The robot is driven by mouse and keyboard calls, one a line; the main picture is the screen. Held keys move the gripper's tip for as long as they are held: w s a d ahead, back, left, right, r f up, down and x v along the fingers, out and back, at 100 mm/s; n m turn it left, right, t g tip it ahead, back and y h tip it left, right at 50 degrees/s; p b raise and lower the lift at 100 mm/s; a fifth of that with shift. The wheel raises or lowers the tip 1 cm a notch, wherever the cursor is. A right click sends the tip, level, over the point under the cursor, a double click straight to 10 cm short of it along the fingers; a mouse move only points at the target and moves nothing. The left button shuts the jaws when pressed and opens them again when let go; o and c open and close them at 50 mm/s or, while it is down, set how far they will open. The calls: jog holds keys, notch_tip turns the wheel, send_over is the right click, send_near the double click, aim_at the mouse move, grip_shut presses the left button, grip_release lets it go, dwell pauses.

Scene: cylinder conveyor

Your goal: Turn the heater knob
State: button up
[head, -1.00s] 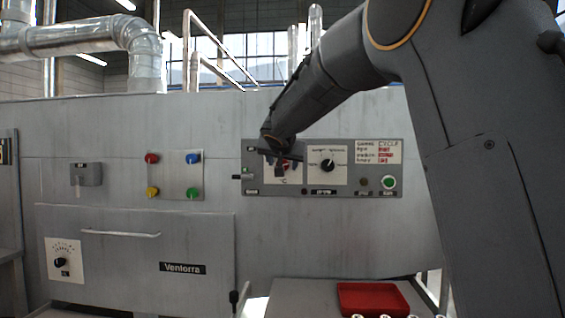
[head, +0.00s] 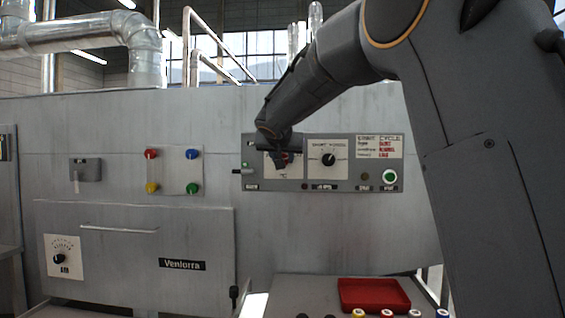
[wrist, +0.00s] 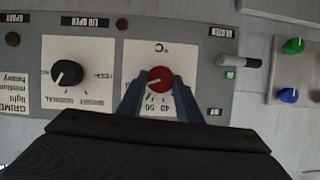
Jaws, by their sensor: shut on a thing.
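The red knob (wrist: 160,79) sits on a white °C dial (wrist: 158,50) in the wrist view, which shows the panel upside down. My gripper (wrist: 159,88) is shut on this knob, with a blue-grey finger on either side. My dark gripper body covers the dial's lower part in the wrist view.
A black lever (wrist: 238,62) sticks out beside the dial, near one finger. A black knob on a second dial (head: 328,159) is on the other side. A red tray (head: 373,295) stands on a surface below.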

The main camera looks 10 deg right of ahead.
jog(key=shift+w+a+f+n+g+h+b, duration=0.1)
jog(key=shift+a+n+g+h+b, duration=0.1)
jog(key=shift+n+h+b, duration=1.15)
jog(key=shift+a+f+n+g+h+b, duration=0.1)
jog(key=shift+n+g+h+b, duration=0.15)
jog(key=shift+n+b, duration=1.25)
jog(key=shift+r+m+b, duration=0.1)
jog(key=shift+m+b, duration=0.35)
jog(key=shift+b, duration=0.2)
jog(key=o, duration=1)
jog(key=shift+o, duration=0.2)
jog(key=v, duration=0.7)
jog(key=shift+s+a, duration=0.25)
jog(key=shift+s, duration=0.1)
